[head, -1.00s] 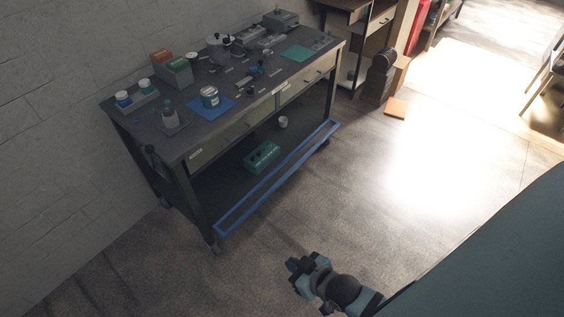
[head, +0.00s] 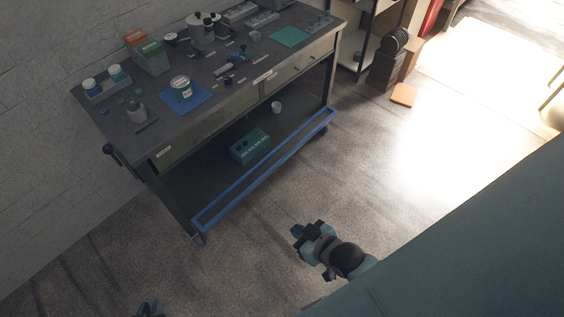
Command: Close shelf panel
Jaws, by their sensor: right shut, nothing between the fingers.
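The shelf panel is a long blue frame (head: 262,172) along the front edge of the workbench's lower shelf. It is folded down low, and the shelf front above it is open. My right gripper (head: 303,233) is over the floor in front of the bench, apart from the panel, shut and empty. My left gripper (head: 149,308) only just shows at the bottom edge, left of the panel's near end. Most of it is out of frame, so its jaws cannot be made out.
The workbench (head: 215,100) carries bottles, boxes and small parts. A teal box (head: 249,146) and a white cup (head: 277,107) stand on the lower shelf. An orange board (head: 403,95) lies on the floor at the back right. The floor before the bench is clear.

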